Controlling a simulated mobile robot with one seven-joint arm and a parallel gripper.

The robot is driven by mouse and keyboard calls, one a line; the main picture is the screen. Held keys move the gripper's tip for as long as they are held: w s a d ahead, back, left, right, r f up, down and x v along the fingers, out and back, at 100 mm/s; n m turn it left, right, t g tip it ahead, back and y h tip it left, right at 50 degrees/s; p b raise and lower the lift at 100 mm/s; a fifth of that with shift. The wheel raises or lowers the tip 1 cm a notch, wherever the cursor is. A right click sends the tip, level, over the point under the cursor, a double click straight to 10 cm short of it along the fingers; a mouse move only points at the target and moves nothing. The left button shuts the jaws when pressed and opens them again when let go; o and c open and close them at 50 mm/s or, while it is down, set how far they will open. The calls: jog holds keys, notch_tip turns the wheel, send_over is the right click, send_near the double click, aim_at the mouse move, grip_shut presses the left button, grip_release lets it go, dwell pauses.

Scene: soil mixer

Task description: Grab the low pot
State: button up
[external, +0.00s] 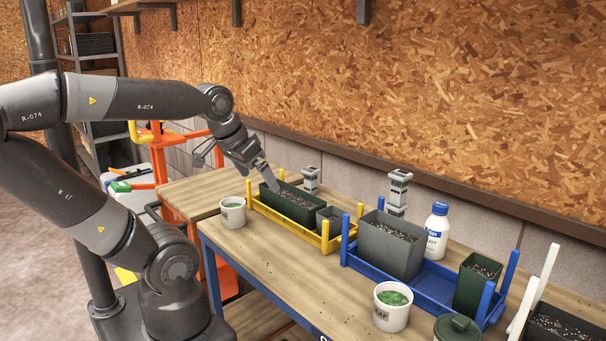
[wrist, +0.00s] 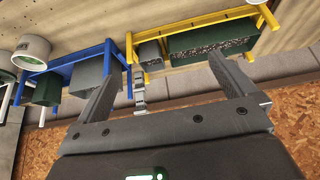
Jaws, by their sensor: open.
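A long, low dark green pot (external: 290,207) filled with speckled soil sits in the yellow tray (external: 322,246). A small, low grey pot (external: 328,213) stands beside it at the tray's right end. In the wrist view the green pot (wrist: 213,42) and the grey pot (wrist: 150,52) lie beyond the fingertips. My gripper (external: 266,178) is above the left end of the green pot, tilted down. In the wrist view my gripper (wrist: 164,62) has its fingers wide apart with nothing between them. Whether a finger touches the green pot cannot be told.
A blue tray (external: 432,300) to the right holds a tall grey pot (external: 391,247) and a green pot (external: 475,286). White tubs (external: 233,212) (external: 392,306) stand in front. A white bottle (external: 437,230) and grey post-like devices (external: 311,179) stand behind, near the wall.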

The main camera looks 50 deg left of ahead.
jog(key=c, duration=0.6)
jog(key=g, duration=0.6)
send_over(332, 211)
jog(key=s+d, duration=0.3)
notch_tip(332, 211, down, 5)
notch_tip(332, 211, down, 10)
jog(key=shift+f, duration=0.1)
